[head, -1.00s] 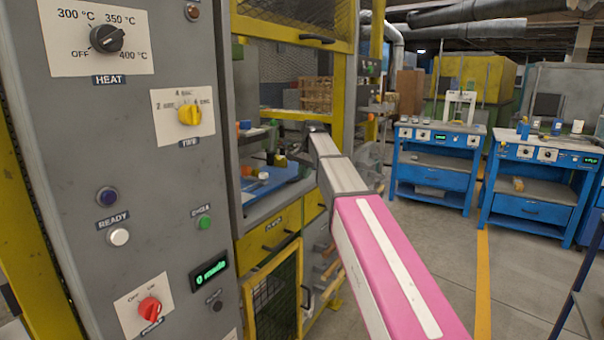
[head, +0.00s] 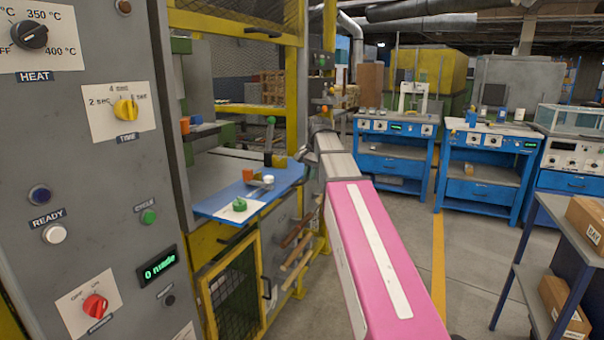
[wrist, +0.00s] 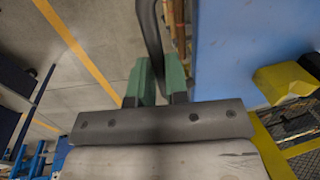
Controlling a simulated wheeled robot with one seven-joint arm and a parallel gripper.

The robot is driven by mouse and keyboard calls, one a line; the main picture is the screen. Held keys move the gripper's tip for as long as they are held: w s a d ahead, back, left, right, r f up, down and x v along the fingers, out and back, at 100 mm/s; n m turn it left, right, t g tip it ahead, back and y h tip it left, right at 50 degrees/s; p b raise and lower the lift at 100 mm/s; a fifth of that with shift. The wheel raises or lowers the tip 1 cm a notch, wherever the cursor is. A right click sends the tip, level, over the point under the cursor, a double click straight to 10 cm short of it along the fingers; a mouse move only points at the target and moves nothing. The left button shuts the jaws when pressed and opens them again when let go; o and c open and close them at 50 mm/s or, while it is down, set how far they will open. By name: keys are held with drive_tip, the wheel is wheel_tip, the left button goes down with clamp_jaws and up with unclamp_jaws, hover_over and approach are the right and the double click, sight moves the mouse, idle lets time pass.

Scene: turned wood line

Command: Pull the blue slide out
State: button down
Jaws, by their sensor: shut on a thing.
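The blue slide (head: 284,181) sticks out from the front of the yellow-framed machine, over the yellow drawer front. A white sheet (head: 222,212), a green round part (head: 239,204), an orange part (head: 248,175) and a small white-topped part (head: 268,180) are on it. My gripper (head: 306,152) is at the slide's right end, its fingers mostly hidden behind my arm. In the wrist view, my gripper's green fingers (wrist: 161,78) are shut on a dark bar handle (wrist: 151,35), beside the slide's blue surface (wrist: 240,50).
A grey control panel (head: 80,150) with knobs and buttons stands close on the left. A mesh door (head: 235,290) is below the slide. Blue workbenches (head: 395,150) stand at the back, and a shelf with boxes (head: 565,308) at the right. The floor with a yellow line (head: 440,240) is open.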

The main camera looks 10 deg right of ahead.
drive_tip(key=shift+s+d, duration=0.2)
drive_tip(key=c, duration=1.1)
unclamp_jaws()
drive_tip(key=shift+d, duration=0.1)
drive_tip(key=r, duration=0.3)
drive_tip(key=d+r, duration=0.1)
drive_tip(key=r, duration=0.3)
drive_tip(key=s+r, duration=0.1)
drive_tip(key=r, duration=0.2)
drive_tip(key=shift+d+r, duration=0.3)
drive_tip(key=shift+r, duration=0.05)
